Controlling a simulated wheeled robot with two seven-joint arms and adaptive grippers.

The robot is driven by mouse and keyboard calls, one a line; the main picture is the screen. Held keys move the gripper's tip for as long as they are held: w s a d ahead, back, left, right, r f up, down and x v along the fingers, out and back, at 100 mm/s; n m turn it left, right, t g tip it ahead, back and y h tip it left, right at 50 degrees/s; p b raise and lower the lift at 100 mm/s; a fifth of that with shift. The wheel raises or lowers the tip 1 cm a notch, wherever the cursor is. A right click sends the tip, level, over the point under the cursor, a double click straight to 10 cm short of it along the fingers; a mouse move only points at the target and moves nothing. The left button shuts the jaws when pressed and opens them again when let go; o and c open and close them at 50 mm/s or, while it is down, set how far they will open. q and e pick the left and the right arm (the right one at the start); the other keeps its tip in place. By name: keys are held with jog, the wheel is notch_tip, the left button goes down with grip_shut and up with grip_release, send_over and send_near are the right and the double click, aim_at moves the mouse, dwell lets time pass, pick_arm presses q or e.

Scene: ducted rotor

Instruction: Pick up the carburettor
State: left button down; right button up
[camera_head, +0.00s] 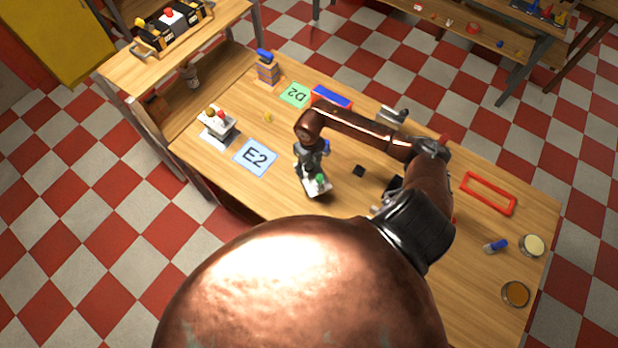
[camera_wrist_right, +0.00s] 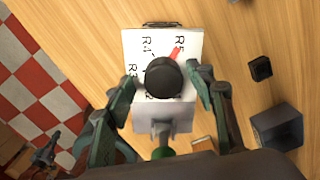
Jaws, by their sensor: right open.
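A small grey metal part (camera_head: 393,115) lies beyond my right forearm near the table's far edge. It may be the carburettor, but it is too small to be sure. My right gripper (camera_head: 315,168) is open above a white selector box (camera_head: 318,189). In the right wrist view, the fingers (camera_wrist_right: 165,88) stand apart on either side of the box's black knob (camera_wrist_right: 163,77), which has a red pointer. The box (camera_wrist_right: 191,54) bears R labels. I cannot tell whether the fingers touch it. My left gripper is not in the head view.
A black cube (camera_head: 358,170) sits right of the selector box. A blue E2 card (camera_head: 255,157), green D2 card (camera_head: 294,95) and a white switch box (camera_head: 218,128) are left. A red frame (camera_head: 488,193) and round dishes are right. My body hides the table's near side.

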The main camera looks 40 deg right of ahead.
jog(key=shift+s, duration=0.1)
grip_shut()
dwell(0.5)
jog(key=shift+a, duration=0.1)
